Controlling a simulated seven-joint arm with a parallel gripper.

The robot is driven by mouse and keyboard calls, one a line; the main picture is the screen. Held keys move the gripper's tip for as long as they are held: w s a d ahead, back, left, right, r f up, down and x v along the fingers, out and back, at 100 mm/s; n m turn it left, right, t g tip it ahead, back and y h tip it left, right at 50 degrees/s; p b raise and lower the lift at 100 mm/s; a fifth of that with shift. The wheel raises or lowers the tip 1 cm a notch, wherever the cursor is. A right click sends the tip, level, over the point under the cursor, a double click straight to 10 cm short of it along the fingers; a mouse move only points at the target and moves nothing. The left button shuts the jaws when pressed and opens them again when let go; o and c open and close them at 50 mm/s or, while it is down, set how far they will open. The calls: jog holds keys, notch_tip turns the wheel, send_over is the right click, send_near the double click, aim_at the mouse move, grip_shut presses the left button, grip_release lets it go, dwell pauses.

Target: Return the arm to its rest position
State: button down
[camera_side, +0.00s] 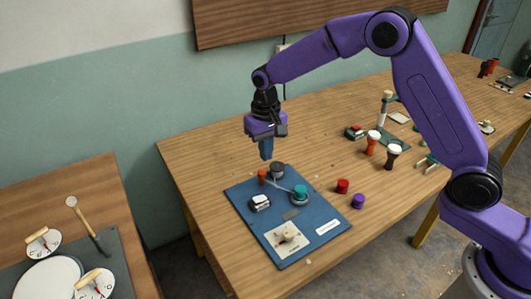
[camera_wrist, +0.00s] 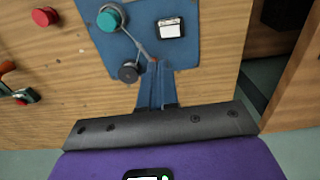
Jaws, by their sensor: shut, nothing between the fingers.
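My purple arm reaches over the wooden table (camera_side: 205,175) from the right. My gripper (camera_side: 267,155) hangs above the back edge of a blue board (camera_side: 262,222), pointing down. Its blue fingers are together with nothing between them, and they also show shut in the wrist view (camera_wrist: 155,70). On the board are a teal knob (camera_side: 300,190), a dark round knob (camera_side: 277,170), a small orange peg (camera_side: 262,175) and a white and black block (camera_side: 260,201). The fingers appear apart from these parts.
A red cylinder (camera_side: 343,186) and a purple one (camera_side: 358,201) stand right of the board. A second table (camera_side: 75,215) with a drum head (camera_side: 50,280) is at left. The table's back left is clear.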

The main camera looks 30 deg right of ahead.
jog(key=shift+s, duration=0.1)
jog(key=s+d+r+n, duration=0.1)
jog(key=s+r+n, duration=0.25)
jog(key=s, duration=0.45)
jog(key=s+d+r+n, duration=0.15)
jog(key=s+r, duration=0.25)
jog(key=s, duration=0.4)
jog(key=s+d+n, duration=0.3)
jog(key=s+d, duration=0.2)
jog(key=s, duration=0.5)
jog(key=s+d+n, duration=0.4)
jog(key=s+d, duration=0.2)
jog(key=s, duration=0.5)
jog(key=shift+d+r+n, duration=0.25)
jog(key=shift+d+n, duration=0.05)
jog(key=shift+w, duration=0.1)
